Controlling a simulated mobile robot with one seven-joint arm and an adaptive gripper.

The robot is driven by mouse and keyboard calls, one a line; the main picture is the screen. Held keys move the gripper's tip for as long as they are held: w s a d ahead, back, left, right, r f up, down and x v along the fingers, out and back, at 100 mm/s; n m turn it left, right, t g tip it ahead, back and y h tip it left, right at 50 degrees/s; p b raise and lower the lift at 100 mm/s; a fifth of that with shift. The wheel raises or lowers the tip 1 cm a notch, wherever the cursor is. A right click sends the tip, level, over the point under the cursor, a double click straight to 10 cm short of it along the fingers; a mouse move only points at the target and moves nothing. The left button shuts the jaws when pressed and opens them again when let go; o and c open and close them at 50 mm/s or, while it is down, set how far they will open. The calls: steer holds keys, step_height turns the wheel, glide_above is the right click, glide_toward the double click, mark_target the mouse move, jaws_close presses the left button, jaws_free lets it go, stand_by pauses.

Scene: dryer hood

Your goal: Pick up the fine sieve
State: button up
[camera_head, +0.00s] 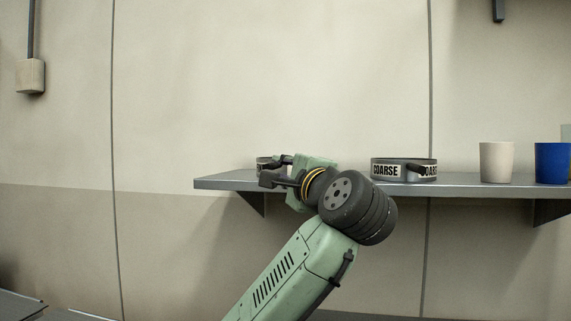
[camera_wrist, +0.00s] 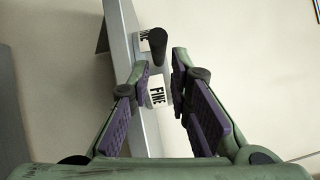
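The fine sieve (camera_wrist: 157,90) shows in the wrist view as a round rim with white "FINE" labels and a dark handle (camera_wrist: 158,46). In the head view the sieve (camera_head: 262,163) sits at the left end of the shelf, mostly hidden by my gripper (camera_head: 273,169). In the wrist view my gripper (camera_wrist: 163,82) is open, with its purple-padded fingers on either side of the near "FINE" label. A wall of the sieve lies between the fingertips; I cannot tell whether either finger touches it.
The grey shelf (camera_head: 462,186) runs along the wall. A coarse sieve (camera_head: 403,170) stands right of my arm, then a pale cup (camera_head: 496,162) and a blue cup (camera_head: 552,163). Bare shelf lies between the coarse sieve and the pale cup.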

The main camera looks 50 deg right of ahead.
mark_target(279, 166)
steer(key=p+x, duration=0.1)
steer(key=x, duration=0.1)
steer(key=p+x, duration=0.2)
steer(key=x, duration=0.1)
steer(key=shift+s+d, duration=0.15)
steer(key=shift+d, duration=0.2)
steer(key=shift+w+d+f, duration=0.1)
steer(key=shift+w+f, duration=0.05)
steer(key=shift+w, duration=0.1)
steer(key=shift+c, duration=0.4)
jaws_close()
